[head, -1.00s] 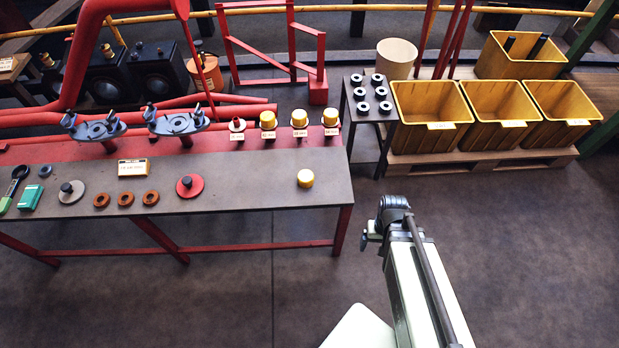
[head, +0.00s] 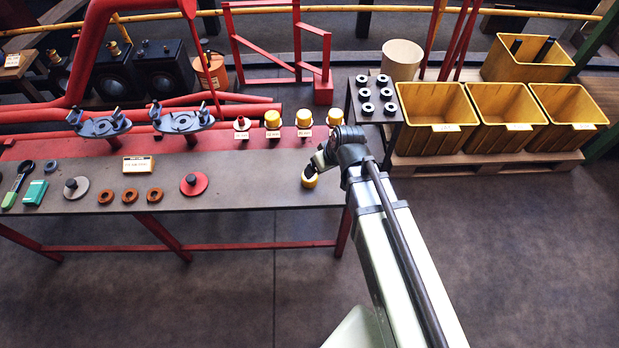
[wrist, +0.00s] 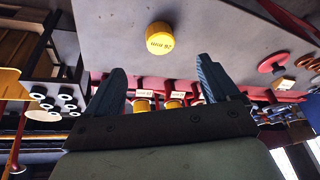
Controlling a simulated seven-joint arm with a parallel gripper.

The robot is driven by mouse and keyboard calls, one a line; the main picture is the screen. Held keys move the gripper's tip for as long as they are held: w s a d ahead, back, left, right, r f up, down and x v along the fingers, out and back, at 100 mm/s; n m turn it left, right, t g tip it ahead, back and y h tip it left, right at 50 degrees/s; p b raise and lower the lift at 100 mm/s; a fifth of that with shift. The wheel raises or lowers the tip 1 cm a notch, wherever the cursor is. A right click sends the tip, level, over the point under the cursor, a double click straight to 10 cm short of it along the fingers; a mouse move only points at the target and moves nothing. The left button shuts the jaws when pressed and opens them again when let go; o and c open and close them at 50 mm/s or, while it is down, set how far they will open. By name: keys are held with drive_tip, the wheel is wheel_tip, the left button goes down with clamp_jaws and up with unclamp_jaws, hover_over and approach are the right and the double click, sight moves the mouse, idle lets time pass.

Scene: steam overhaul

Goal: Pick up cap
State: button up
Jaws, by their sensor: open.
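A yellow cap (head: 309,181) sits alone on the grey front part of the bench, near its right end. In the wrist view the same cap (wrist: 160,37) shows a printed label on its side and stands ahead of the fingertips, apart from them. My gripper (head: 318,165) is above and beside this cap in the head view and partly hides it. In the wrist view my gripper (wrist: 160,75) is open with nothing between its fingers. More yellow caps (head: 272,118) stand in a labelled row on the red strip behind.
A red disc with a knob (head: 194,184) and brown rings (head: 129,196) lie further left on the bench (head: 250,190).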

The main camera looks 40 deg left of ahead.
sight(314, 180)
drive_tip(key=a+f, duration=0.1)
drive_tip(key=f, duration=0.1)
drive_tip(key=a+f+n, duration=0.1)
drive_tip(key=f, duration=0.2)
drive_tip(key=a+f+n, duration=0.1)
drive_tip(key=f, duration=0.2)
drive_tip(key=shift+w+a, duration=0.3)
drive_tip(key=shift+a, duration=0.05)
drive_tip(key=shift+a+x, duration=0.15)
drive_tip(key=shift+x, duration=1.15)
drive_tip(key=shift+a+x, duration=0.2)
drive_tip(key=shift+x, duration=1.05)
drive_tip(key=shift+w+r, duration=0.1)
drive_tip(key=shift+r, duration=0.1)
drive_tip(key=c, duration=1.1)
drive_tip(key=shift+r, duration=0.15)
